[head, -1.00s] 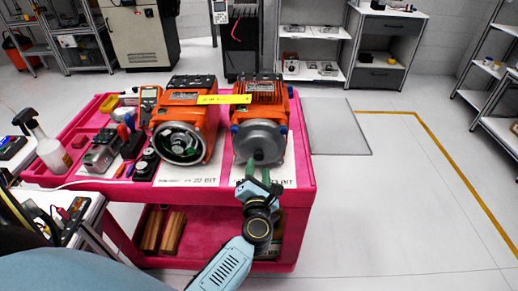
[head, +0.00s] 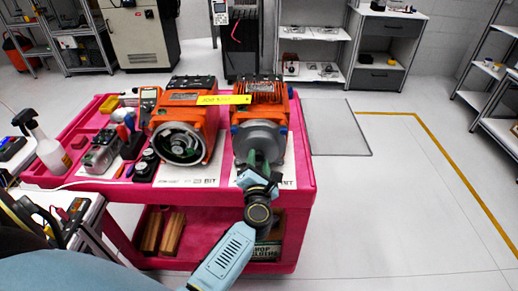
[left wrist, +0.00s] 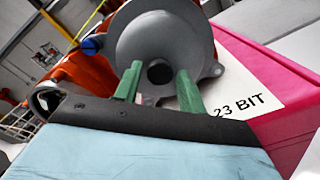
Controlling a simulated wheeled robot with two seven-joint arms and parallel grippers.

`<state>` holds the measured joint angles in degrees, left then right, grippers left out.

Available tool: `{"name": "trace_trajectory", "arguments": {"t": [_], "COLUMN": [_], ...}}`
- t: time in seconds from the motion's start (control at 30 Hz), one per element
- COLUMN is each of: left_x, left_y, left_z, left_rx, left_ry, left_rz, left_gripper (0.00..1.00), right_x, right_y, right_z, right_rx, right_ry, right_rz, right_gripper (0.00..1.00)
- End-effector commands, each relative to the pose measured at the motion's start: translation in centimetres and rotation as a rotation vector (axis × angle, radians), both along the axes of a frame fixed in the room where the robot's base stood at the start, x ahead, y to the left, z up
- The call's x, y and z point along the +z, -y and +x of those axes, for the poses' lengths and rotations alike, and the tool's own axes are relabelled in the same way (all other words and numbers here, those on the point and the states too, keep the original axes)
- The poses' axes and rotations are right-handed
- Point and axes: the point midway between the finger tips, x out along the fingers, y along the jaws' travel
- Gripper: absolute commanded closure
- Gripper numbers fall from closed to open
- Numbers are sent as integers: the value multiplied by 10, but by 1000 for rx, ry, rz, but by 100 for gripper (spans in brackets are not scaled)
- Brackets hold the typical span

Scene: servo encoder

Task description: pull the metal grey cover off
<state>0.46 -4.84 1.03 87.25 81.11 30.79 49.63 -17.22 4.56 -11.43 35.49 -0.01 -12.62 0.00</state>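The metal grey cover (head: 259,139) sits on the front end of the right orange motor (head: 260,103). In the left wrist view the cover (left wrist: 165,35) is a round grey cap with a dark central hub. My left gripper (head: 258,160) is at the front of the cover. In the left wrist view its two green fingers (left wrist: 157,85) stand apart on either side of the hub, with a gap visible between them. Contact with the hub cannot be told. My right gripper is not in view.
The left orange motor (head: 184,120) has its round end open. Both motors stand on a pink cart (head: 307,178). Tools, a multimeter (head: 149,100) and a spray bottle (head: 45,145) crowd the left side. The floor to the right is clear.

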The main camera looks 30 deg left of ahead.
Motion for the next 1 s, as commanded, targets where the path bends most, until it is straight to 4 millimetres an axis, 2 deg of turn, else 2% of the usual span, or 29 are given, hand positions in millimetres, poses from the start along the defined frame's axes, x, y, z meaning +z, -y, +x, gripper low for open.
{"name": "trace_trajectory", "arguments": {"t": [0.03, 0.23, 1.0], "left_x": [0, 0, 1], "left_y": [0, 0, 5], "left_z": [0, 0, -8], "left_rx": [0, 0, 0], "left_ry": [0, 0, 2], "left_rz": [0, 0, 0], "left_gripper": [67, 93, 93], "right_x": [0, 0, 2], "right_y": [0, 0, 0], "right_z": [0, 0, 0], "right_rx": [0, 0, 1], "right_ry": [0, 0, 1], "right_rz": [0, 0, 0], "right_gripper": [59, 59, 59]}}
